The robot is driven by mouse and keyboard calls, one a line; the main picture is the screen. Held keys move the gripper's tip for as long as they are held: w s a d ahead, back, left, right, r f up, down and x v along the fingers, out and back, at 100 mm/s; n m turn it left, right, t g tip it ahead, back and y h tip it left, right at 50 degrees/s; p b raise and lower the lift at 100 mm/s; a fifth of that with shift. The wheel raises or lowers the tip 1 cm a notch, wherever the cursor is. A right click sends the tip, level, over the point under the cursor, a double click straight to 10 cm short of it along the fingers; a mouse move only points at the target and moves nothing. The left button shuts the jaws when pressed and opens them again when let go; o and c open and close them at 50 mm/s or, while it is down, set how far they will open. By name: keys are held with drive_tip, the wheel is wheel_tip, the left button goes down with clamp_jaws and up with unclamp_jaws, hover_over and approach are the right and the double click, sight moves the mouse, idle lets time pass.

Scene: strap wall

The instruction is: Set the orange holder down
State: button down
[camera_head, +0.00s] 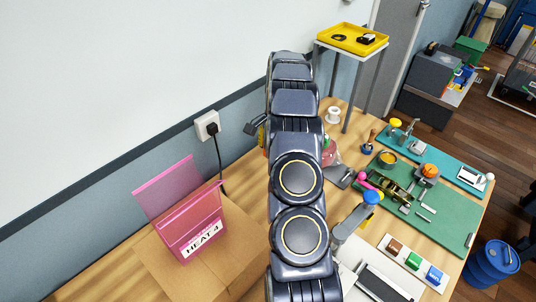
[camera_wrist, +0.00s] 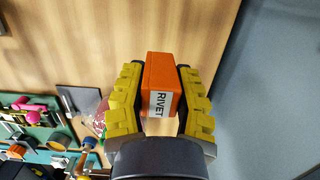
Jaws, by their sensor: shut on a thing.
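The orange holder (camera_wrist: 160,84), a small block-like thing with a white "RIVET" label, is between the yellow fingers of my gripper (camera_wrist: 161,92) in the wrist view. The fingers are shut on its two sides. Bare wooden tabletop lies beyond it, and I cannot tell how large the gap beneath it is. In the head view my own arm hides the holder and most of the gripper.
The grey-blue wall (camera_wrist: 270,110) is close on the right in the wrist view. A pink "HEAT 4" holder (camera_head: 190,225) stands at the front left. A socket with a plug (camera_head: 208,126) is on the wall. Green mats (camera_head: 450,215) with tools lie right; a yellow tray (camera_head: 340,42) stands behind.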

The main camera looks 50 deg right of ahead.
drive_tip(key=w+f, duration=0.1)
drive_tip(key=d+f, duration=0.1)
drive_tip(key=f, duration=0.1)
drive_tip(key=w+d+f, duration=0.1)
drive_tip(key=shift+w+d+f, duration=0.25)
drive_tip(key=shift+w+f, duration=0.05)
drive_tip(key=shift+w, duration=0.05)
drive_tip(key=shift+w+f, duration=0.1)
drive_tip(key=shift+f, duration=1.55)
drive_tip(key=shift+f, duration=0.1)
drive_tip(key=c, duration=0.8)
unclamp_jaws()
drive_tip(key=shift+c, duration=0.2)
wheel_tip(320, 180, up, 12)
drive_tip(key=d, duration=0.2)
